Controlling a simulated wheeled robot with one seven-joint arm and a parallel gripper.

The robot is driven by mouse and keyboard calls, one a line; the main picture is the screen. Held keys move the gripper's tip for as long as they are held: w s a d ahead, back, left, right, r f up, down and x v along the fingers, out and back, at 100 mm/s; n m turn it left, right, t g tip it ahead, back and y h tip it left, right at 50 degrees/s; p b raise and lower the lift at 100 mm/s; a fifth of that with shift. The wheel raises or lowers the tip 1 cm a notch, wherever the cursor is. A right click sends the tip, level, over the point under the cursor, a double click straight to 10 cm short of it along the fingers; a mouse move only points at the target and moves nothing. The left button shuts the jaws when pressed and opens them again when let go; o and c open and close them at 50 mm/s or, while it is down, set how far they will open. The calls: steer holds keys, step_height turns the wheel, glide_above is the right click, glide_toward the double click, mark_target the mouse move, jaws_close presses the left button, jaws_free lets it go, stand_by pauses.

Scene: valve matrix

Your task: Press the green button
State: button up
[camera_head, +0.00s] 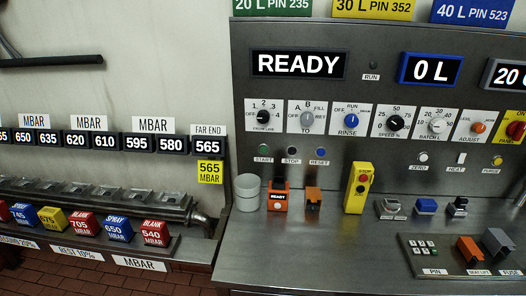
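A small round green button (264,149) sits on the grey control panel (225,150), above the label START. The RUN lamp (373,66) looks dark. My gripper does not show in this view, so I cannot tell its state or its place relative to the button.
Below the buttons, a white cup (247,192), an orange device (278,198) and a yellow pendant (358,188) stand on the metal ledge (300,240). Knobs such as the one marked RINSE (351,120) line the panel. A dark bar (50,61) runs along the left wall.

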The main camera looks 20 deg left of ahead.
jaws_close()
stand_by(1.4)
